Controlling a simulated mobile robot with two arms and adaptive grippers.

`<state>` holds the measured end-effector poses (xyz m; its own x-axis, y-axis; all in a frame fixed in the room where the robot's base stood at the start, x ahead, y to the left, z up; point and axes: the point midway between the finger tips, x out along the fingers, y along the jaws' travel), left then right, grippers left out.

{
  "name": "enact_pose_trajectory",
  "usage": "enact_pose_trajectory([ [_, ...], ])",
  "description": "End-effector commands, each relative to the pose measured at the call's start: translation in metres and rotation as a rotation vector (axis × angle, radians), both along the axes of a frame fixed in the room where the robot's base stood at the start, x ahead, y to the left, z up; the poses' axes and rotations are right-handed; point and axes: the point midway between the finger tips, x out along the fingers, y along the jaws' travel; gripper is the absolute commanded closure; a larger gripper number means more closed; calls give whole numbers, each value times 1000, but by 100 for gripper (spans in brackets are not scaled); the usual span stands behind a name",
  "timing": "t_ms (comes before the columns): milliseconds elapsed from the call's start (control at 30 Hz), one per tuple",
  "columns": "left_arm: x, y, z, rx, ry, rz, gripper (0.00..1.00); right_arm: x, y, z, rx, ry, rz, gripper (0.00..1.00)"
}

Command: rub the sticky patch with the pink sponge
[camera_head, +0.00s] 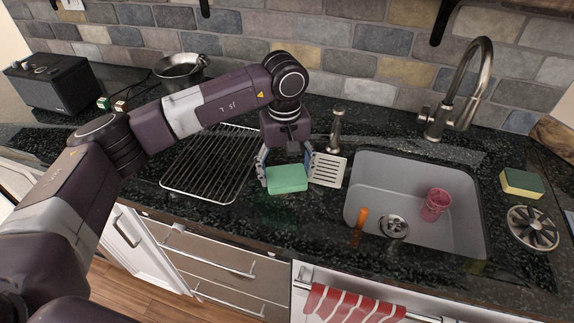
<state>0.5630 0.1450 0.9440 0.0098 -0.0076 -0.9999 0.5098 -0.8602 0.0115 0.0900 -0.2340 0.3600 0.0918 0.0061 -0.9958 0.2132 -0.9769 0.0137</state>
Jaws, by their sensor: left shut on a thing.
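My left gripper (286,175) points down over the dark granite counter, left of the sink. It is shut on a green sponge (287,179), held between its fingers low over the counter. I cannot tell whether the sponge touches the counter. A faint green tint shows on the granite just in front of the sponge. I see no pink sponge. No sticky patch shows clearly; the counter under the sponge is hidden. My right gripper is not in view.
A pale slotted piece (328,169) lies close beside the sponge. A wire rack (211,165) lies to the left. The sink (365,170) holds a pink cup (435,204) and an orange item (359,222). A yellow-green sponge (521,183) lies at right. The faucet (440,117) stands behind.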

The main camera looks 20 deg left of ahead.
Motion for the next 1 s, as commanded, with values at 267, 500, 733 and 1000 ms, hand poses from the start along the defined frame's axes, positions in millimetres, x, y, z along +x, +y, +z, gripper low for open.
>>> enact_pose_trajectory([
  [267,-16,2,-5,7,14,-3,47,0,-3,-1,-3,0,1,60],
  [500,-38,4,-5,10,17,-2,47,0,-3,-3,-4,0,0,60],
  [733,-48,4,-4,10,17,-2,48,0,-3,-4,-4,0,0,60],
  [1000,-47,4,-2,8,14,-1,48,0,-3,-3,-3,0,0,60],
])
